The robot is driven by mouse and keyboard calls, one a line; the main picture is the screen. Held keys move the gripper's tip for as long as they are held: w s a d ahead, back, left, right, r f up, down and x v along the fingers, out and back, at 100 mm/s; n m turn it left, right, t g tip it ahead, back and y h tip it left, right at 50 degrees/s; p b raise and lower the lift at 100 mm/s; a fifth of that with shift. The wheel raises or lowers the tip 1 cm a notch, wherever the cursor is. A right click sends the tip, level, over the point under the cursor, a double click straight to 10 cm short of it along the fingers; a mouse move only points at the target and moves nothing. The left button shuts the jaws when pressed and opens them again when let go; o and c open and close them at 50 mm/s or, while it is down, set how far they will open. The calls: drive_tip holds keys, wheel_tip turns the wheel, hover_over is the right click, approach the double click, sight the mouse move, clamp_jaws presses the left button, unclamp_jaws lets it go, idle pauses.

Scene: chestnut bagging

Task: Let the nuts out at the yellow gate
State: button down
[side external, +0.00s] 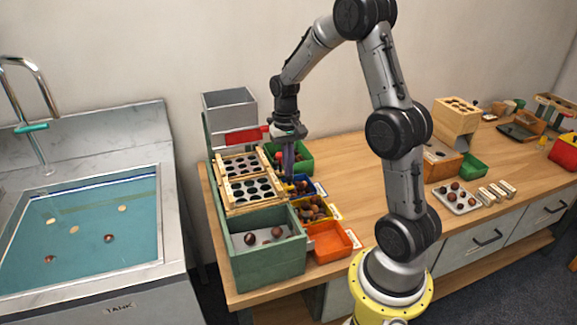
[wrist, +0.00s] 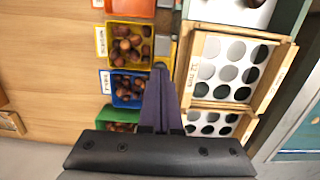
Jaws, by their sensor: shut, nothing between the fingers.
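My gripper (side external: 288,180) points down beside the sorting rack, with its fingers together and empty. In the wrist view its dark fingertips (wrist: 160,67) are between the bins and the rack. A small yellow piece (wrist: 173,49), perhaps the yellow gate, shows just beyond the tips at the rack's edge; I cannot tell whether it is open or touched. The yellow bin (wrist: 109,40) beside it holds several brown nuts (wrist: 127,46). The perforated sorting rack (side external: 227,204) stands left of my gripper in the side view.
The blue bin (wrist: 113,98) and the green bin (side external: 308,163) hold nuts; the orange bin (side external: 330,241) looks empty. A red piece (side external: 245,136) sits below a grey hopper (side external: 230,108). A few nuts lie in a green box (side external: 270,263). A water tank (side external: 95,225) stands left.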

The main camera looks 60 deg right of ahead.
drive_tip(key=shift+s+f, duration=0.1)
drive_tip(key=shift+f, duration=2.05)
wheel_tip(320, 180, up, 14)
drive_tip(key=w+r, duration=0.1)
wheel_tip(320, 180, up, 5)
drive_tip(key=n+t, duration=0.1)
hover_over(289, 178)
drive_tip(key=w+a, duration=0.2)
drive_tip(key=a, duration=0.1)
drive_tip(key=s+a+r+n+t+h, duration=0.1)
drive_tip(key=s+a+r+n+t, duration=0.15)
drive_tip(key=s+a+r, duration=0.4)
drive_tip(key=s+a+f+n+t, duration=0.3)
drive_tip(key=s+a+f+n, duration=0.2)
drive_tip(key=s, duration=0.5)
drive_tip(key=a+f, duration=0.2)
drive_tip(key=a, duration=0.1)
drive_tip(key=shift+s, duration=0.3)
